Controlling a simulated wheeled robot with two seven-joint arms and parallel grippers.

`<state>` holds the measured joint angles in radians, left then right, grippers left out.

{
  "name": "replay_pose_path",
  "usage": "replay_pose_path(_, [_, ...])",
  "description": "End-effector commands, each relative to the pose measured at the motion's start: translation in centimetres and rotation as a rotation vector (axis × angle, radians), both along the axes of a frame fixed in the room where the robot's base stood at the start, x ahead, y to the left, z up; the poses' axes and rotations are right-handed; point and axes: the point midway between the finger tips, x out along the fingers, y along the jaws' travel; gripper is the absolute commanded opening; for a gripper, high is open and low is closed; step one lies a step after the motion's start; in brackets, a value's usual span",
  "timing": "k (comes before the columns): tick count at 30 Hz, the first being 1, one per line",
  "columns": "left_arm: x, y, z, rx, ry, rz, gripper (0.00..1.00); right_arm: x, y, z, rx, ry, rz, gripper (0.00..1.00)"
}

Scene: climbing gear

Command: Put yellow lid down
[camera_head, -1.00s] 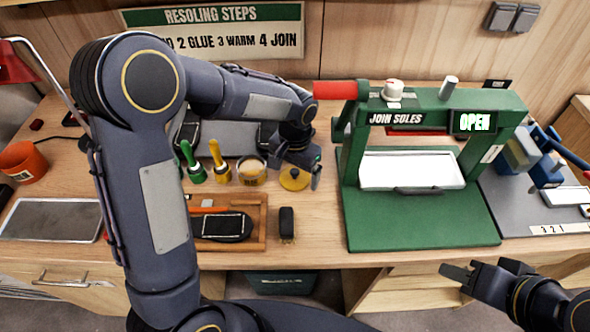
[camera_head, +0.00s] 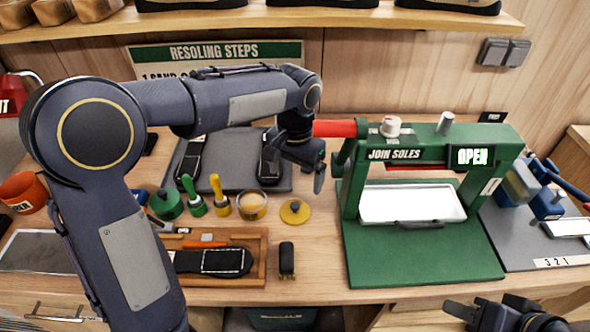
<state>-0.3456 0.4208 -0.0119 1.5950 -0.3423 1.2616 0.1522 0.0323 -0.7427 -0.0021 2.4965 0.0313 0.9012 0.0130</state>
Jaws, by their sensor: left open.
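The yellow lid (camera_head: 295,212) lies on the bench top, to the right of an open glue pot (camera_head: 252,205) with pale contents. It looks flat, with a small dark knob on top. My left gripper (camera_head: 318,172) is open and empty, above and behind the lid and apart from it, close to the left side of the green press. My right gripper (camera_head: 462,310) is low at the front right, away from the lid; its fingers show a small gap between them.
The green press (camera_head: 425,255) marked OPEN stands right of the lid. Left of the pot stand a yellow brush (camera_head: 219,200), a green brush (camera_head: 192,200) and a green pot (camera_head: 166,204). A wooden tray (camera_head: 257,262) and a black block (camera_head: 286,259) lie in front.

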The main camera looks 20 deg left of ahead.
Motion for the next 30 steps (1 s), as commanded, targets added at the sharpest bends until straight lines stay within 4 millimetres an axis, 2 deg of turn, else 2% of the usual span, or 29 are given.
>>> replay_pose_path(7, [-0.2, 0.2, 0.9, -0.005, -0.002, 0.003, 0.92, 0.0, 0.0, 0.0, 0.000, 0.000, 0.000, 0.36])
replay_pose_path(11, [-2.0, 2.0, 2.0, -0.052, -0.028, 0.042, 0.92, 0.0, 0.0, 0.0, 0.000, 0.000, 0.000, 0.36])
replay_pose_path(14, [-5.3, 4.4, 3.1, -0.126, -0.072, 0.102, 0.92, 0.0, 0.0, 0.0, 0.000, 0.000, 0.000, 0.36])
replay_pose_path(19, [-12.5, 7.5, 3.7, -0.268, -0.187, 0.231, 0.92, 0.0, 0.0, 0.0, 0.000, 0.000, 0.000, 0.36])
replay_pose_path(21, [-15.3, 8.0, 3.4, -0.318, -0.239, 0.285, 0.92, 0.0, 0.0, 0.0, 0.000, 0.000, 0.000, 0.36])
replay_pose_path(24, [-18.5, 8.2, 2.5, -0.373, -0.307, 0.350, 0.92, 0.0, 0.0, 0.0, 0.000, 0.000, 0.000, 0.36])
replay_pose_path(27, [-20.6, 7.9, 1.5, -0.410, -0.362, 0.400, 0.92, 0.0, 0.0, 0.0, 0.000, 0.000, 0.000, 0.36])
replay_pose_path(30, [-21.7, 7.7, 0.8, -0.431, -0.397, 0.431, 0.92, 0.0, 0.0, 0.0, 0.000, 0.000, 0.000, 0.36])
